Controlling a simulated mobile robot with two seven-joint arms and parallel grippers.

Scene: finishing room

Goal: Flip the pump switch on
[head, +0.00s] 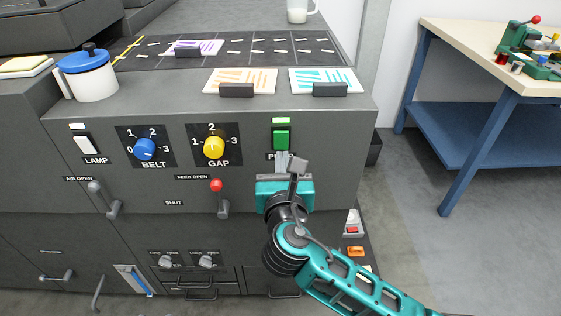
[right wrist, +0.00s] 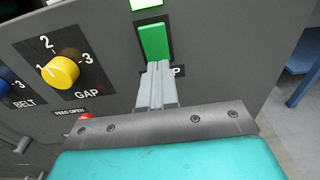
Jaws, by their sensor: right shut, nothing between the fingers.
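The pump switch is a green rocker (head: 281,138) on the machine's dark front panel, below a lit green lamp (head: 281,120). Its label is mostly hidden behind my right gripper (head: 282,158), with only a "P" showing. The switch also shows in the right wrist view (right wrist: 154,42), with the lit lamp above it. My right gripper is shut and empty. Its fingertips are at the lower end of the green rocker; I cannot tell whether they touch it. My left gripper is not in view.
Left of the switch are the yellow GAP knob (head: 214,147), blue BELT knob (head: 145,149) and white LAMP switch (head: 84,145). A red-tipped lever (head: 217,186) sticks out below GAP. Printed cards lie on top. A blue-legged table (head: 460,110) stands right, with open floor before it.

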